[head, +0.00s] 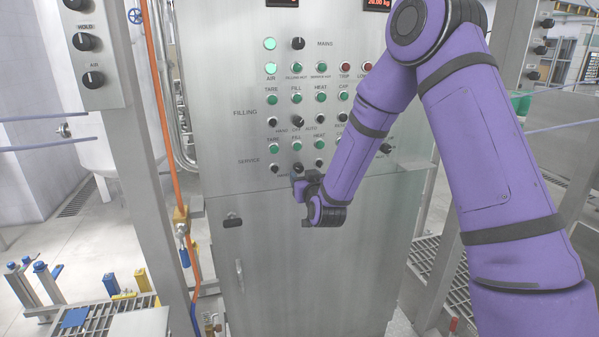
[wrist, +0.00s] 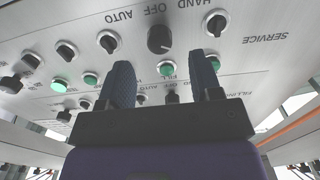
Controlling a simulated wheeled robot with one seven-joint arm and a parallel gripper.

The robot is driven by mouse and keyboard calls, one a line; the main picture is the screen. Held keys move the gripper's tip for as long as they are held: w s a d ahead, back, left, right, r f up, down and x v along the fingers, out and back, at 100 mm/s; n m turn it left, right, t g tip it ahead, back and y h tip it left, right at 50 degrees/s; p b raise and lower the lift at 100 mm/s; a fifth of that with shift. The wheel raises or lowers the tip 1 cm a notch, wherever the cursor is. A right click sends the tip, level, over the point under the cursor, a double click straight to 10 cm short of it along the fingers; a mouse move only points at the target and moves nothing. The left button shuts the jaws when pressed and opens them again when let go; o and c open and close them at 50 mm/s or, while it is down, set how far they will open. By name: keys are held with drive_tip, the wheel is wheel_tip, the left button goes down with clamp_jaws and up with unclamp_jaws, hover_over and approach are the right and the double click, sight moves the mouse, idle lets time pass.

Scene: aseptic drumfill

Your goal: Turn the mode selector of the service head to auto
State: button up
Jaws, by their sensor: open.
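The service mode selector is a black round knob (wrist: 160,39) on the steel panel. In the upside-down wrist view it is beside the words HAND, OFF and AUTO; I cannot tell which its pointer marks. In the head view this knob (head: 298,168) is low on the panel, right of SERVICE, its lettering largely hidden by my gripper. My gripper (wrist: 162,72) is open and empty. Its two dark fingers point toward the panel, with the knob beyond the gap between them, apparently untouched. In the head view my gripper (head: 303,184) is just below the knob.
Green buttons, including the service fill button (wrist: 166,68), and small black switches (wrist: 215,22) surround the selector. A similar filling selector (head: 298,121) is above it in the head view. A steel post (head: 140,150) stands left.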

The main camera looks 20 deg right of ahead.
sight(300, 170)
drive_tip(key=shift+w, duration=2.55)
drive_tip(key=c, duration=0.9)
